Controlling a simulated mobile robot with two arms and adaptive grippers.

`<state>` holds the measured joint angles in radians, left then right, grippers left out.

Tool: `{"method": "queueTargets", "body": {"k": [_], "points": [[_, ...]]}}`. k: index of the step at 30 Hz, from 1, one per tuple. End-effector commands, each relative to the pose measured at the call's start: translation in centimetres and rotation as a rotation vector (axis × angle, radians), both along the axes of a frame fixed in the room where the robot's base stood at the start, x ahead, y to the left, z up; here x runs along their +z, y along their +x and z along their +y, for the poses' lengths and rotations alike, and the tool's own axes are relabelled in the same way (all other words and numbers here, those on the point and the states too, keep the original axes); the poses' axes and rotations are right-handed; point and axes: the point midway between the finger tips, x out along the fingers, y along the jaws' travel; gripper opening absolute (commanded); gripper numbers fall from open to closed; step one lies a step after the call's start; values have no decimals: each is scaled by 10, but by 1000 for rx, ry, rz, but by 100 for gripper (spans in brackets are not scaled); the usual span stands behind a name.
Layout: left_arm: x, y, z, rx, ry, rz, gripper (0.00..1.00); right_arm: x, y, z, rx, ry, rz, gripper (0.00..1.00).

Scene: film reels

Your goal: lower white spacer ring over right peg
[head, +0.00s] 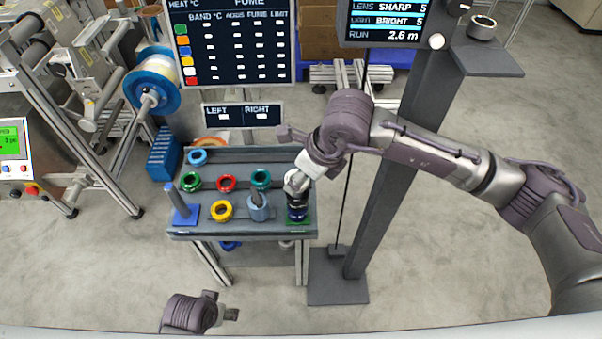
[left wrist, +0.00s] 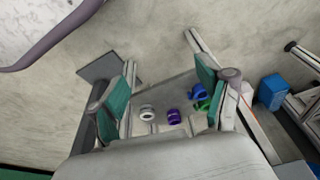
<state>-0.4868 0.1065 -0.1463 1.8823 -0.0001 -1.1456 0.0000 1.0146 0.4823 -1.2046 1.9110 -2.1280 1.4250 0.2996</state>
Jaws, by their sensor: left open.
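The right peg's green base (head: 305,220) is at the right end of the grey bench. My right gripper (head: 297,208) points down over this base and hides most or all of the peg. Whether it holds a ring, or whether its jaws are open, is not clear. A white ring (left wrist: 147,111) lies in the left wrist view beside a purple ring (left wrist: 173,116); a small white thing (head: 287,243) shows on the lower shelf in the head view. My left gripper (head: 228,313) is low in front of the bench, open and empty, its teal pads (left wrist: 160,95) apart.
Blue (head: 198,156), red (head: 226,183), yellow (head: 222,210) and green (head: 260,178) rings sit on the bench. A blue peg (head: 178,200) stands at its left end, and a grey cylinder (head: 258,208) near the front. A dark post (head: 385,200) rises to the right.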

Motion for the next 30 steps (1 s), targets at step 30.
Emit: {"method": "queueTargets", "body": {"k": [30], "points": [[13,-1,1,2,2,3,77,-5,0,0,0,0,0,18]]}}
